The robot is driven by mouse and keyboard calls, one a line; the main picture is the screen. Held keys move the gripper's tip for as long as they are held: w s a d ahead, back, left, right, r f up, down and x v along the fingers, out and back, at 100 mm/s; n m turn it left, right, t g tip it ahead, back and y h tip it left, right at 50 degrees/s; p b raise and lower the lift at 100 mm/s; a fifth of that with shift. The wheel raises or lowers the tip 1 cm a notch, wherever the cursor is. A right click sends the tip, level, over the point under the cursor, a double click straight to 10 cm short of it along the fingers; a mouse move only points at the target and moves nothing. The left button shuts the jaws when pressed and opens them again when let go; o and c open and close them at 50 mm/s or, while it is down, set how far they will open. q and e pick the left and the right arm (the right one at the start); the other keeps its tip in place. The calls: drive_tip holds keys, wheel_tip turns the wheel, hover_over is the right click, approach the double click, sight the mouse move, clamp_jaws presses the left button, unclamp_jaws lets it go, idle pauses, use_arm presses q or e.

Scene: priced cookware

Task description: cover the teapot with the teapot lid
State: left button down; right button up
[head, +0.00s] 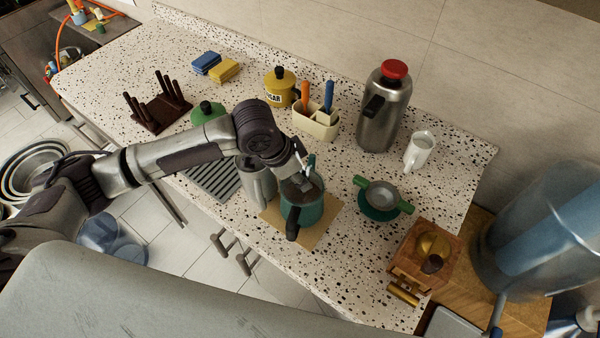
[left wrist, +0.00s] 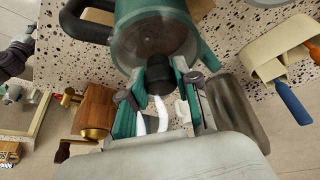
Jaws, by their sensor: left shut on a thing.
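The teal teapot (head: 303,213) stands on a tan mat (head: 327,226) near the counter's front edge, its black handle toward me. My left gripper (head: 301,183) is over its top, reaching in from the left. In the left wrist view my left gripper (left wrist: 168,100) is shut on the dark knob of the teapot lid (left wrist: 150,40). The lid is greyish with a teal rim and lies at the mouth of the teapot (left wrist: 125,7). I cannot tell whether it is fully seated or slightly above.
A grey metal jug (head: 256,180) stands close left of the teapot. A green pot with handles (head: 380,200) and a wooden grinder (head: 424,262) are to the right. Behind are a utensil caddy (head: 316,124), steel flask (head: 380,118) and white mug (head: 418,153).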

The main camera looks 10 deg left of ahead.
use_arm(q)
drive_tip(key=shift+c, duration=0.6)
unclamp_jaws()
idle(0.3)
drive_tip(key=v, duration=1.2)
idle(0.7)
